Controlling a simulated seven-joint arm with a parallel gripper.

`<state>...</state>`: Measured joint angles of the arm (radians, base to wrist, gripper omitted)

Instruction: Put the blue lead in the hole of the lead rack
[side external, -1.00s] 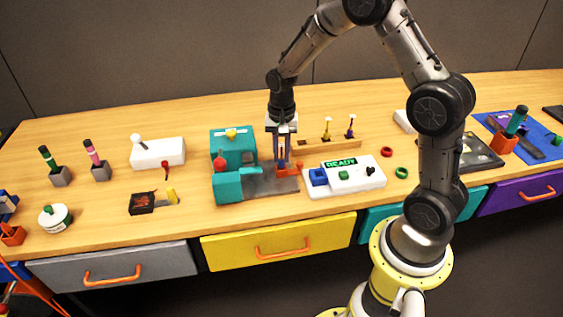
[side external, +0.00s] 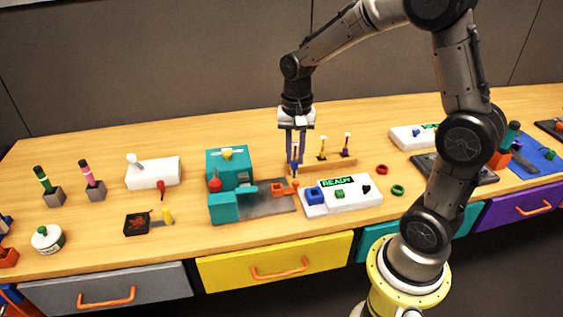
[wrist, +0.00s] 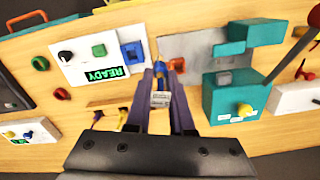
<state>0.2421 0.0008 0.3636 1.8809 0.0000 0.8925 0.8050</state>
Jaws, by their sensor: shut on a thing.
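My gripper (side external: 295,163) points down and is shut on the blue lead (side external: 295,170), held upright at the left end of the lead rack (side external: 340,163). In the wrist view the blue lead (wrist: 160,84) and a pale piece show between the two fingers (wrist: 160,105). The rack is a low wooden bar. A yellow lead (side external: 322,147) and a purple lead (side external: 346,145) stand in it, right of my gripper. I cannot tell whether the blue lead's lower end is in a hole or above it; the hole is not visible.
A teal machine (side external: 228,165) with a grey plate (side external: 265,199) and an orange bracket (side external: 284,188) stands left of my gripper. A white READY panel (side external: 342,195) is in front of the rack. Red (side external: 382,170) and green (side external: 398,190) rings lie to the right.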

